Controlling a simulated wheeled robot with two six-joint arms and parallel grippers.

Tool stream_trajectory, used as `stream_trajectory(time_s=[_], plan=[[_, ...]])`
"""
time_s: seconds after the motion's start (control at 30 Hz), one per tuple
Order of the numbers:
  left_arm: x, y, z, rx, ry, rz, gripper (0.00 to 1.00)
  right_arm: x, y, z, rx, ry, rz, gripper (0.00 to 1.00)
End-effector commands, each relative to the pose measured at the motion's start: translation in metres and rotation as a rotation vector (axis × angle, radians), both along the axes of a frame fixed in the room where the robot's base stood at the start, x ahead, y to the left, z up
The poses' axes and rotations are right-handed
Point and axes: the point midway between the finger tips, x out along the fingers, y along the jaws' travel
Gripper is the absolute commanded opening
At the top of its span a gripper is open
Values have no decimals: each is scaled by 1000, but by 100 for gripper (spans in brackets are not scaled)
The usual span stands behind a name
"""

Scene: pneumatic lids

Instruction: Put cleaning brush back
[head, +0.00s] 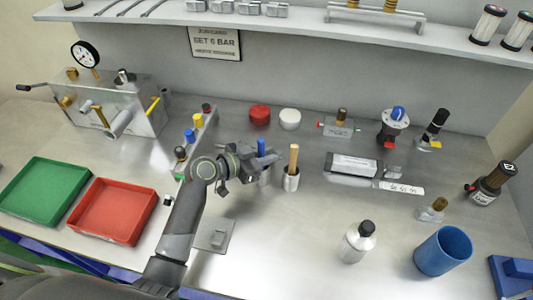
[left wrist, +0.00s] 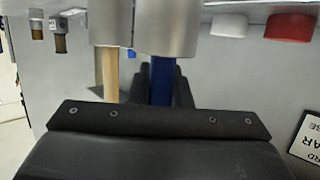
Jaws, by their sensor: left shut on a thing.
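My left gripper (head: 250,165) is shut on the blue handle (head: 261,147), which I take to be the cleaning brush. The handle stands upright, and its lower end goes into a metal cup (head: 265,178), so any bristles are hidden. In the left wrist view the blue handle (left wrist: 161,80) runs between the dark fingers (left wrist: 160,95) into the cup (left wrist: 168,27). A second metal cup (head: 291,182) with a wooden handle (head: 293,158) stands just right of it. My right gripper is not in view.
A valve strip (head: 197,140) is close left of the gripper. Red (head: 259,114) and white (head: 289,118) caps lie behind it. Green (head: 45,190) and red (head: 112,210) trays are at left. A bottle (head: 357,242) and blue cup (head: 443,250) stand front right.

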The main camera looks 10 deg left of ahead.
Motion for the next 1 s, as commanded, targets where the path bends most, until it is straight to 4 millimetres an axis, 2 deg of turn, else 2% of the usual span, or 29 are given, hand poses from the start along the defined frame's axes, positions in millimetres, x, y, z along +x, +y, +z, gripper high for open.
stream_trajectory(time_s=[0.2,0.37,0.4,0.53,0.9,1.0], plan=[[0,0,-1,0,0,0,0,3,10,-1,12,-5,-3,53],[0,0,-5,1,-1,0,0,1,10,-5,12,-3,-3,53],[0,0,-3,1,-1,0,23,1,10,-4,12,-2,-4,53],[0,0,-3,1,-1,0,39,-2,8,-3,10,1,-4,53],[0,0,2,1,-1,0,39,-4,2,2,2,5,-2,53],[-7,9,0,3,-2,2,39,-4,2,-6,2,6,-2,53]])
